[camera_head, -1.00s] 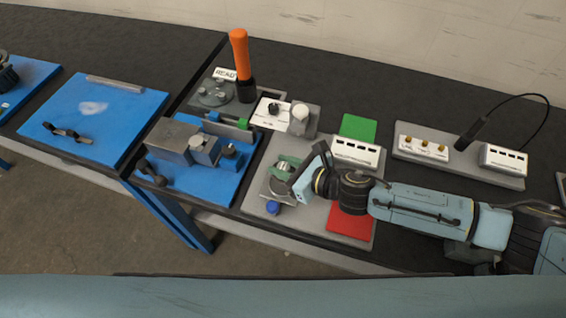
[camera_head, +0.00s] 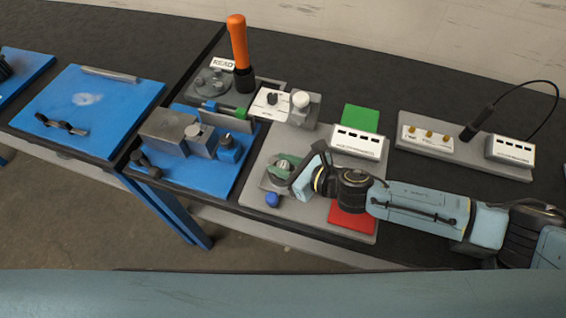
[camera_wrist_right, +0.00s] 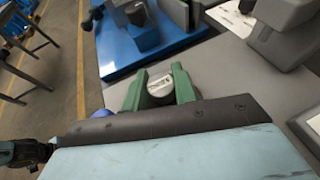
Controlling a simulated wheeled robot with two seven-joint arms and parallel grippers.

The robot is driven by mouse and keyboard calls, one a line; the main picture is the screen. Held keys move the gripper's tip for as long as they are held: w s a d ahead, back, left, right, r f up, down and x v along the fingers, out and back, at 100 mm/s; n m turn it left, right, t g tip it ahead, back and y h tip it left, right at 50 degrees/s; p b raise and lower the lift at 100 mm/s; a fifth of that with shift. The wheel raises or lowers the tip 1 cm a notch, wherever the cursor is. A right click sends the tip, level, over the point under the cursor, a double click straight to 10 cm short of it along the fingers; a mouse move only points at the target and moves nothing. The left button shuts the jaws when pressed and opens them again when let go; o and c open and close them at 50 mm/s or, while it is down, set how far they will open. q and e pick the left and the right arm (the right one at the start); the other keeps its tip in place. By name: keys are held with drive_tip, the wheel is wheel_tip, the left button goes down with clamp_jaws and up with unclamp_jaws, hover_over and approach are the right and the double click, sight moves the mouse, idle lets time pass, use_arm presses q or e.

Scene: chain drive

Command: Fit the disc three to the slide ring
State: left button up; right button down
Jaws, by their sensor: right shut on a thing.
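My right gripper (camera_head: 283,170) is over the left part of a grey plate (camera_head: 262,150). Its green fingers, seen in the right wrist view (camera_wrist_right: 160,88), are shut on a round, silvery piece (camera_wrist_right: 159,86) between them. I cannot read a mark on it, so I cannot tell if it is disc three. A grey round seat (camera_head: 267,182) shows under the fingers, partly hidden by them. Whether the held piece touches it is hidden. I cannot tell which part is the slide ring. My left gripper is out of view.
A blue knob (camera_head: 272,200) is by the plate's front edge. A red pad (camera_head: 352,218), a green pad (camera_head: 360,118) and a white box (camera_head: 358,143) lie right of the gripper. A blue fixture board (camera_head: 195,180) is at left. An orange-handled tool (camera_head: 239,45) stands behind.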

drive_tip(key=shift+r+p, duration=0.1)
drive_tip(key=shift+p, duration=0.35)
idle(1.2)
drive_tip(key=shift+f+b, duration=0.8)
drive_tip(key=shift+f, duration=0.25)
drive_tip(key=c, duration=1)
unclamp_jaws()
drive_tip(key=shift+c, duration=0.2)
drive_tip(key=v, duration=1.3)
drive_tip(key=shift+s+d+r, duration=0.1)
drive_tip(key=shift+d, duration=0.05)
